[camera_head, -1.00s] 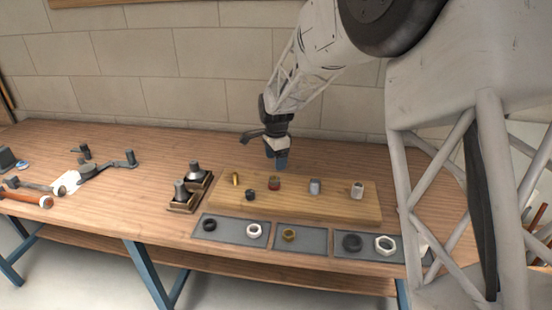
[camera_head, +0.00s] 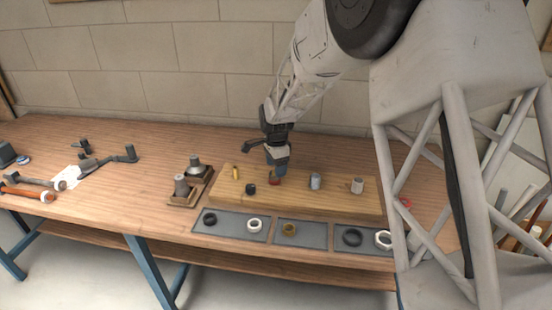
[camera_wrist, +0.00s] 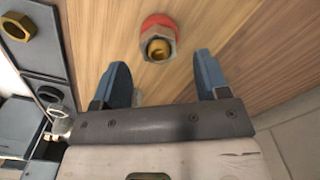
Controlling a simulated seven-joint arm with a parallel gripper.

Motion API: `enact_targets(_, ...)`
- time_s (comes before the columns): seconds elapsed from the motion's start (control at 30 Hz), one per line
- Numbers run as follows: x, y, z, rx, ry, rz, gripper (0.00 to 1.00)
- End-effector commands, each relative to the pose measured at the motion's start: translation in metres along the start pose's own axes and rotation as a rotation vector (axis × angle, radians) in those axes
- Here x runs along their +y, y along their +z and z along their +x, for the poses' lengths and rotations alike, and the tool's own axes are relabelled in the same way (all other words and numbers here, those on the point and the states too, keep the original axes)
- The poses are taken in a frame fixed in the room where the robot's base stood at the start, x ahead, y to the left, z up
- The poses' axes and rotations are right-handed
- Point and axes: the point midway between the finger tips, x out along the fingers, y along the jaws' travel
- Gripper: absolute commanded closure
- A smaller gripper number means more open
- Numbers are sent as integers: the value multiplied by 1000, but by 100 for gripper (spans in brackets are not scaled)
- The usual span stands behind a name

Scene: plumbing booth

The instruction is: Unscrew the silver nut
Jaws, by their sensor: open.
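A red-collared fitting (camera_head: 275,181) stands upright on the wooden board, partly hidden behind my gripper. In the wrist view, a dull silver-grey hex nut (camera_wrist: 158,45) with a brass-coloured centre sits against the red collar. My gripper (camera_head: 276,168) points down just above and behind this fitting. Its two blue fingers are apart and empty in the wrist view (camera_wrist: 163,62), with the nut beyond the tips, roughly between their lines. A pale silver hex nut (camera_head: 383,239) also lies on the right grey mat, partly cut off by my arm's structure.
The wooden board (camera_head: 330,205) also holds a brass fitting (camera_head: 235,173), a black one (camera_head: 250,190) and two silvery ones (camera_head: 315,181), (camera_head: 357,186). Loose rings and a brass nut (camera_head: 289,229) lie on grey mats in front. Dark-based fittings (camera_head: 181,187) stand left.

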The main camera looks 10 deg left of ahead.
Motion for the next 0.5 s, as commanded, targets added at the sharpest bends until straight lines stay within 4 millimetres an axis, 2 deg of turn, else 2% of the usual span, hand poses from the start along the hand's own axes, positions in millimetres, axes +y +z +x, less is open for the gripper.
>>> enact_targets(0.2,0,0,20,0,0,0,32)
enact_targets(0.5,0,0,28,0,-1,0,32)
